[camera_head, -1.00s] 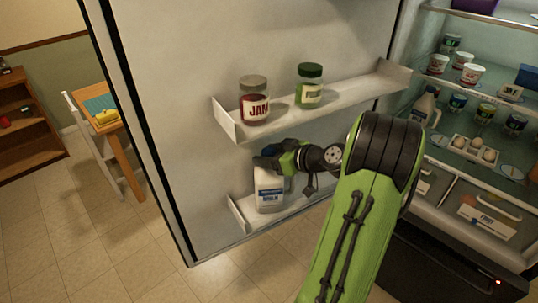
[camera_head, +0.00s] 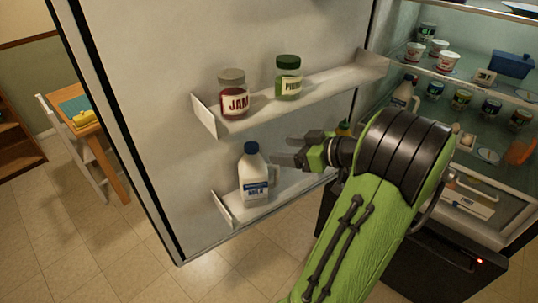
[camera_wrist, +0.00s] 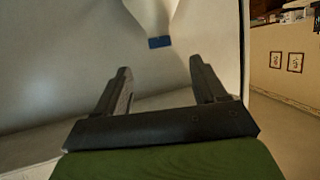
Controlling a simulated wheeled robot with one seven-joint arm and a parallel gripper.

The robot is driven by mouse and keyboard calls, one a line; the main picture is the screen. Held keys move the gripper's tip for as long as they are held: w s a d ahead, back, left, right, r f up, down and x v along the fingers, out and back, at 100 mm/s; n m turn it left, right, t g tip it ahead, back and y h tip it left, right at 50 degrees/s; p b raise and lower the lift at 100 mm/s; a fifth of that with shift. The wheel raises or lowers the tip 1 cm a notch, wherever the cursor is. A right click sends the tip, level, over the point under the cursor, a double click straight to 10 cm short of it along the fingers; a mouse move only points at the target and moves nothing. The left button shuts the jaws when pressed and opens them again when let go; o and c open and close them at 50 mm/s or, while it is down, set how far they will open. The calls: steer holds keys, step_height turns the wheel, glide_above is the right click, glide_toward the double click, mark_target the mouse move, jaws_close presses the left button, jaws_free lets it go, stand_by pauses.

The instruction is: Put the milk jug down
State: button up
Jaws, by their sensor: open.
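The milk jug (camera_head: 254,178) is white with a dark blue cap and a blue label. It stands upright on the lower shelf (camera_head: 222,208) of the open fridge door, near the shelf's left end. My gripper (camera_head: 278,152) is open and empty, just to the right of the jug, with a small gap between them in the head view. In the wrist view my two gripper fingers (camera_wrist: 160,85) are spread apart with nothing between them. A pale shape with a blue patch (camera_wrist: 159,42), probably part of the jug, shows beyond them.
A jam jar (camera_head: 232,95) and a green-lidded pickle jar (camera_head: 288,78) stand on the upper door shelf (camera_head: 330,90), above my gripper. The fridge interior at right holds tubs, cans and another jug (camera_head: 404,92). Open floor (camera_head: 200,245) lies below the door.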

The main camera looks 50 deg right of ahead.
steer(key=w+a+n+g, duration=0.1)
steer(key=w+a+g, duration=0.15)
steer(key=a, duration=0.75)
steer(key=w+a+g, duration=0.2)
steer(key=a+g, duration=0.2)
steer(key=a, duration=0.6)
steer(key=s+a+m+h, duration=0.1)
steer(key=s+a, duration=0.3)
steer(key=s, duration=0.3)
steer(key=s+a+m+g+h, duration=0.1)
steer(key=s+a+m, duration=0.1)
steer(key=s+a, duration=0.2)
steer(key=s, duration=0.2)
steer(key=shift+s+f, duration=0.3)
steer(key=shift+s, duration=0.05)
steer(key=shift+d, duration=0.1)
